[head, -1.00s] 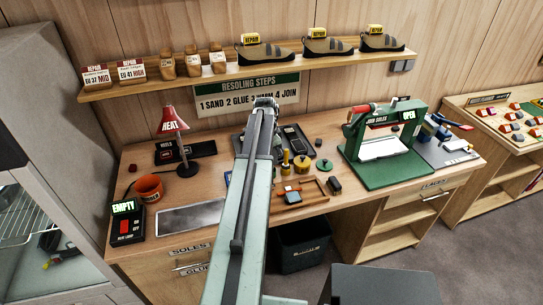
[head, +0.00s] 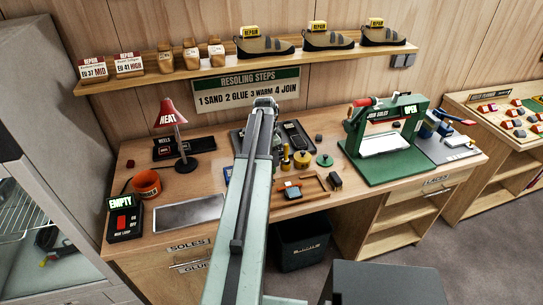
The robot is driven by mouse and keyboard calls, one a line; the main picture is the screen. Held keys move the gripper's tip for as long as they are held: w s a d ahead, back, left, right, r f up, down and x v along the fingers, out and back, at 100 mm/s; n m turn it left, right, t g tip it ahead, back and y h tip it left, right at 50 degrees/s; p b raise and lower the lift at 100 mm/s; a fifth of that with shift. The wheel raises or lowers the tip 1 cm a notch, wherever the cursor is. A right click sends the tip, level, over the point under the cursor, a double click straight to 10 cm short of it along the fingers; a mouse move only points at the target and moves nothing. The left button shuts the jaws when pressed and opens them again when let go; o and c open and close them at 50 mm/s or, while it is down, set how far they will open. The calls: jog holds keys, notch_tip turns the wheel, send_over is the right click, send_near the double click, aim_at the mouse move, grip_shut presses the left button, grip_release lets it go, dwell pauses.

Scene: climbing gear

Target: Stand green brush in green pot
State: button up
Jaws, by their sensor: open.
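A small round green item (head: 325,160) with a knob on top stands on the workbench, right of the middle; it may be the green pot or only a lid. A yellow pot (head: 302,160) stands just left of it, and a slim yellow upright item (head: 285,158) stands further left. I cannot make out the green brush for sure; it may be hidden behind my arm or too small to tell. My arm reaches up over the bench's front edge and covers its middle. My gripper does not show; my arm appears to hide it.
A green press (head: 385,145) stands to the right of the small pots. A red lamp (head: 170,118), an orange pot (head: 147,184) and a grey plate (head: 188,213) are at the left. A shelf (head: 150,82) with shoes runs above. A dark bin (head: 302,245) stands below.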

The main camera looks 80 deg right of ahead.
jog(key=r+p, duration=0.7)
jog(key=shift+w+a+r, duration=0.1)
jog(key=shift+w+a, duration=0.1)
jog(key=shift+w, duration=0.05)
jog(key=shift+w+r+p, duration=0.1)
jog(key=shift+r+p, duration=0.3)
jog(key=shift+p, duration=0.05)
jog(key=shift+f, duration=0.1)
